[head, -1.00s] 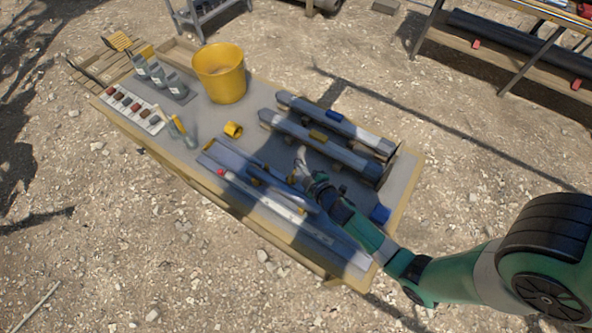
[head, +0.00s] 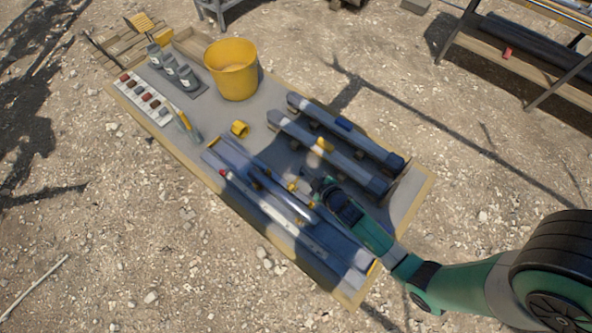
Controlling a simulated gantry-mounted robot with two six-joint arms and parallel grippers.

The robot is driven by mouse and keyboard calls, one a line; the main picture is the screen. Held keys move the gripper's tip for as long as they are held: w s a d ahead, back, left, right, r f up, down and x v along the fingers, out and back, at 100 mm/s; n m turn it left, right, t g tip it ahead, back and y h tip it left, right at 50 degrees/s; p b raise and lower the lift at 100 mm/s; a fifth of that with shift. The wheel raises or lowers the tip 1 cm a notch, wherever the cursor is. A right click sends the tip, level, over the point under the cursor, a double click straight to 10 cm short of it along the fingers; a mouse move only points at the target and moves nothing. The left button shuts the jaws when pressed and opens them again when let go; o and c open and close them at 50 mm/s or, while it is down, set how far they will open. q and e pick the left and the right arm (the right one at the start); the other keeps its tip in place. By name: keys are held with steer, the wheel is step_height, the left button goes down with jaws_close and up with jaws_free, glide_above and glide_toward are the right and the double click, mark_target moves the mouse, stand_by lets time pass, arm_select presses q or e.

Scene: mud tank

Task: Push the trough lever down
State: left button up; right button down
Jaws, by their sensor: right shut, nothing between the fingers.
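The long grey trough (head: 255,208) lies along the front edge of the table, with a smaller dark bar or tube (head: 283,197) over it. A small red knob (head: 222,171) shows near the trough's left end. I cannot tell for certain which part is the lever. My right gripper (head: 306,180) is shut and empty, low over the table between the trough and the grey bars behind it. Its tips are near a small yellow piece (head: 292,186); I cannot tell whether they touch. My left gripper is not in view.
Two long grey bars (head: 335,155) lie behind the gripper. A yellow bucket (head: 232,75), a yellow ring (head: 240,129), dark jars (head: 172,66) and a sample tray (head: 142,98) stand to the left. A rack with dark pipes (head: 525,50) stands at upper right.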

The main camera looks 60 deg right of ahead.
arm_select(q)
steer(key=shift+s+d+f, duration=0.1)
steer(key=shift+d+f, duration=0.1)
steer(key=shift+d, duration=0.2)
arm_select(e)
steer(key=shift+s+d+f, duration=0.1)
steer(key=shift+d+f, duration=0.15)
steer(key=shift+f, duration=0.1)
steer(key=shift+s+f, duration=0.1)
steer(key=shift+f, duration=0.05)
arm_select(q)
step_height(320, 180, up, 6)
steer(key=p, duration=0.5)
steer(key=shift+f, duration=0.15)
arm_select(e)
steer(key=s+a+r, duration=0.3)
steer(key=s+r, duration=0.5)
steer(key=r, duration=0.2)
steer(key=shift+s, duration=0.2)
steer(key=shift+a, duration=0.1)
